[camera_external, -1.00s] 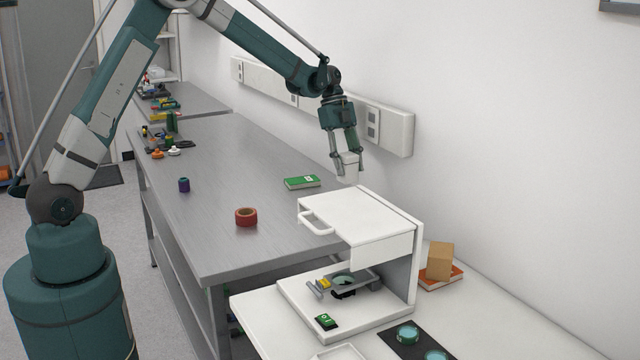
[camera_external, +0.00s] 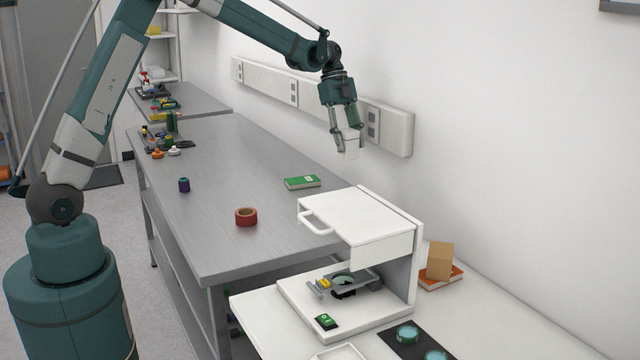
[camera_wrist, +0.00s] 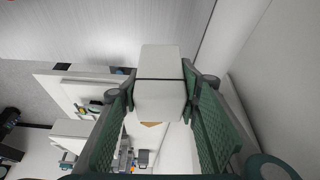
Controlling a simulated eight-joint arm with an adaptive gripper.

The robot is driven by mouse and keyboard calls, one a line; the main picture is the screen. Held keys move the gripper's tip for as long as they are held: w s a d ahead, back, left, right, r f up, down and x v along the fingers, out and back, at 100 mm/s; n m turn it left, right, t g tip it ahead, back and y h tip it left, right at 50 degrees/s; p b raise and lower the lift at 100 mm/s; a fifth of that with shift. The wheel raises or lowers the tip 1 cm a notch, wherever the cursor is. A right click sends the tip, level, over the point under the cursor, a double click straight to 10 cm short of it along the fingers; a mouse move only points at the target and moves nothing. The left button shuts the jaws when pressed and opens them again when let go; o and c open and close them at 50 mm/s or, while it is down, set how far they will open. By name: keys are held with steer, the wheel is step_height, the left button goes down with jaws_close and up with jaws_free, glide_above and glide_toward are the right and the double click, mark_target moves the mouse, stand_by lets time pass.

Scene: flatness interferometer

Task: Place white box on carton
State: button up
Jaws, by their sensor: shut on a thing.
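A small white box (camera_external: 352,149) is held between the fingers of my gripper (camera_external: 346,138), in the air above the far side of the white instrument. In the wrist view the white box (camera_wrist: 160,85) fills the space between the two green fingers of my gripper (camera_wrist: 160,98), with a dark line across it. The brown carton (camera_external: 440,262) stands on an orange-red book to the right of the instrument, well below and to the right of my gripper. A bit of tan shows just under the box in the wrist view, possibly the carton, mostly hidden.
The book (camera_external: 441,281) lies under the carton. A green box (camera_external: 302,182), red tape roll (camera_external: 246,217) and purple roll (camera_external: 184,185) are on the metal bench. A wall socket rail (camera_external: 388,128) runs behind my gripper.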

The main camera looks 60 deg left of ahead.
step_height(320, 180, up, 18)
steer(key=f, duration=0.1)
steer(key=m+p, duration=0.1)
steer(key=p, duration=0.2)
glide_above(433, 245)
step_height(433, 245, down, 17)
steer(key=shift+f, duration=0.4)
steer(key=shift+f+p, duration=0.3)
steer(key=shift+f, duration=2.8)
steer(key=shift+f, duration=0.1)
steer(key=shift+f, duration=1.75)
